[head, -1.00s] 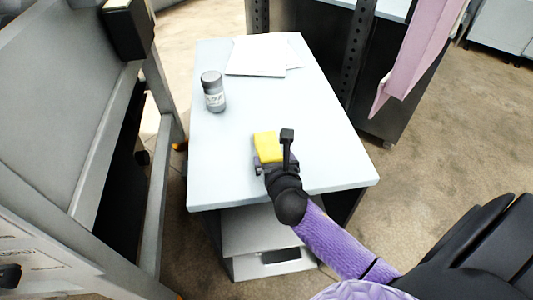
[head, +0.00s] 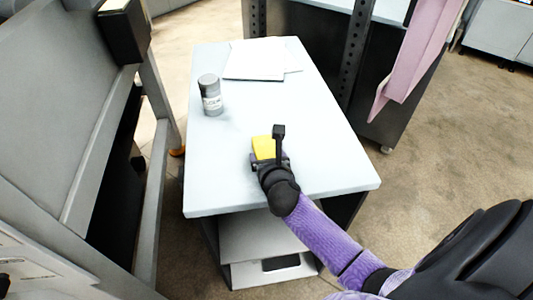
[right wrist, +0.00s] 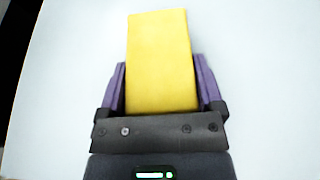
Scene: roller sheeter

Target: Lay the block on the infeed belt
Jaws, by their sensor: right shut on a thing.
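The yellow block (head: 264,147) is at the front part of the white table (head: 240,185). My right gripper (head: 267,158) is around it. In the right wrist view the block (right wrist: 160,60) stands between the two purple fingers of the gripper (right wrist: 160,85), which is shut on its sides. I cannot tell whether the block touches the tabletop or is just above it. My left gripper is not in view. No part that I can clearly tell as the infeed belt shows; a large grey machine (head: 50,110) stands at the left.
A grey jar (head: 210,95) with a pale label stands on the table's left side. White sheets (head: 255,60) lie at the far end. A dark perforated rack (head: 350,50) and a pink panel (head: 415,55) are behind at the right. The table's middle is clear.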

